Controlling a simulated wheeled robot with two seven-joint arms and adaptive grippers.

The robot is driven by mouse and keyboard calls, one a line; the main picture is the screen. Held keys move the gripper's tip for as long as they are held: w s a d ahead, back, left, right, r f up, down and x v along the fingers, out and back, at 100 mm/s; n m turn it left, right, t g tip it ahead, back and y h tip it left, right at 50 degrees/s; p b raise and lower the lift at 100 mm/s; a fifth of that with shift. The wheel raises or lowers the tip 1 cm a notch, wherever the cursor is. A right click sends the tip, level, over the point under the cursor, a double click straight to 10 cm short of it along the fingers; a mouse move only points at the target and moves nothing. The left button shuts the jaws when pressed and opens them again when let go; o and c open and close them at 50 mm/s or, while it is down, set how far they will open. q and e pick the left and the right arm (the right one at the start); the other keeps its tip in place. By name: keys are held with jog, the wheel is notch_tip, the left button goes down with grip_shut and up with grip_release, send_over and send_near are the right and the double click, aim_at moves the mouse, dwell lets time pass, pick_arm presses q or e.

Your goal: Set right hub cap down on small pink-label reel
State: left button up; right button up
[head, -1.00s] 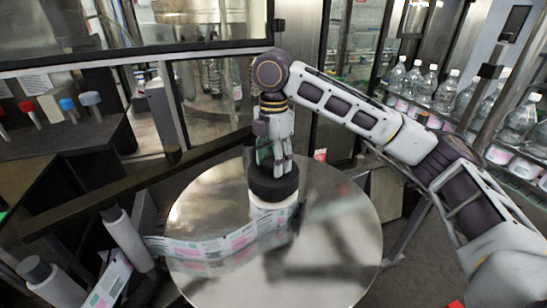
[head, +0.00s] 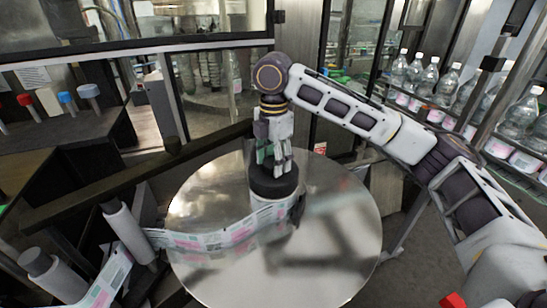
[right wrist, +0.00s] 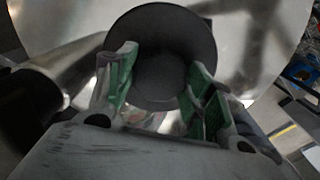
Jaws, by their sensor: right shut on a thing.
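The right hub cap is a dark round disc (head: 274,184) above the middle of the steel turntable. It also shows in the right wrist view (right wrist: 160,60), between and ahead of the green-padded fingers. My right gripper (head: 274,164) points down and is shut on it. The small pink-label reel (head: 275,211) is directly below the cap, its top covered by it. I cannot tell whether cap and reel touch. A strip of pink and green labels (head: 215,238) runs from the reel to the left. My left gripper is not in view.
The steel turntable (head: 330,255) is otherwise bare. Grey rollers (head: 130,232) stand at its left. A dark bar (head: 130,180) crosses behind it on the left. Bottles (head: 430,78) line a rack at the right.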

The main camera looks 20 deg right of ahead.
jog(key=o, duration=1.3)
notch_tip(320, 180, up, 12)
dwell(0.8)
jog(key=shift+f, duration=0.1)
dwell(0.9)
